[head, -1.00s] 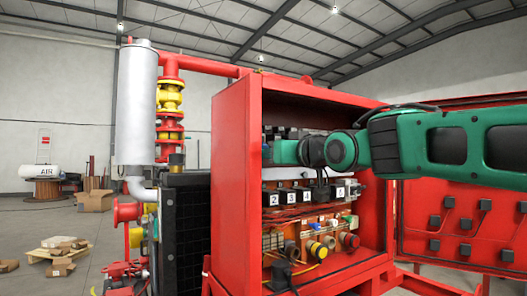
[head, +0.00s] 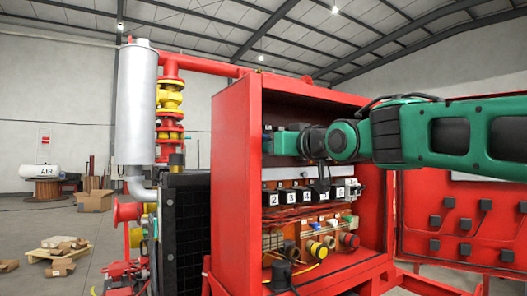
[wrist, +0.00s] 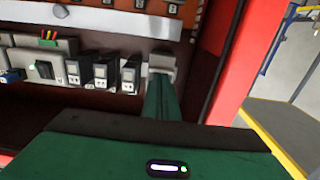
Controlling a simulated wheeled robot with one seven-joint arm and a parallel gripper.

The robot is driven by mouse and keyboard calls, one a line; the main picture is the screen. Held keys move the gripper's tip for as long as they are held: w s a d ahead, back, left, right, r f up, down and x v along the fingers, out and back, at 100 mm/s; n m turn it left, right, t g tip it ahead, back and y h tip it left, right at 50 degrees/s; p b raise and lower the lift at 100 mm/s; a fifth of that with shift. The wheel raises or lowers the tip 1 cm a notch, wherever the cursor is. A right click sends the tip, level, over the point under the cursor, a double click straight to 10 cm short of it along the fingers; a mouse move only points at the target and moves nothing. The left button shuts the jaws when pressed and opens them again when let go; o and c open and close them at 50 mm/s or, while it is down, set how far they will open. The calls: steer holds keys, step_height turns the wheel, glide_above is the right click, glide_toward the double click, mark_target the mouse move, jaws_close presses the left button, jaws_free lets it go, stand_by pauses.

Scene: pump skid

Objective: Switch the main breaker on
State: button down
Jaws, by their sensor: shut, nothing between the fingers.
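My gripper (head: 320,188) is inside the open red cabinet, its dark fingers pointing down in front of the row of numbered black breakers (head: 288,197). It is shut and empty. In the wrist view, my green gripper (wrist: 160,88) reaches up to a grey block (wrist: 162,60) at the right end of a row of devices; I cannot tell whether it touches. Left of it are several black-and-white devices (wrist: 103,72) and a grey box (wrist: 42,70) with a black switch and a green light. No label readable here marks the main breaker, and my gripper hides part of the row.
The red cabinet (head: 232,190) has side walls close around my arm. Its door (head: 460,225) stands open at right. Below the row are yellow and red round fittings (head: 316,247) and cables. A dark radiator (head: 185,235) stands left of the cabinet.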

steer(key=v, duration=0.6)
steer(key=shift+s+d+f, duration=0.25)
steer(key=shift+s+f, duration=0.05)
stand_by(0.5)
steer(key=s+d+f+m+g+h, duration=0.25)
steer(key=d+f+m+h, duration=0.2)
steer(key=d+f, duration=0.95)
steer(key=s+d+f+m+g+h, duration=0.25)
steer(key=d+f+h, duration=0.25)
steer(key=d+f, duration=0.85)
steer(key=s+d+f+m+g+h, duration=0.1)
steer(key=s+d+f+m+g, duration=0.15)
steer(key=s+d+f, duration=0.35)
steer(key=s+d+f+m+g+h, duration=0.1)
steer(key=s+d+f+g, duration=0.25)
steer(key=s+f, duration=0.4)
steer(key=s+f+m+g+y, duration=0.1)
steer(key=s+f+g, duration=0.1)
steer(key=s, duration=0.5)
steer(key=s+d+f+m+g, duration=0.1)
steer(key=s+f, duration=0.3)
steer(key=s, duration=0.4)
steer(key=shift+d+f+m+g+y, duration=0.2)
steer(key=shift+f+m+g+y, duration=0.15)
steer(key=shift+g, duration=0.15)
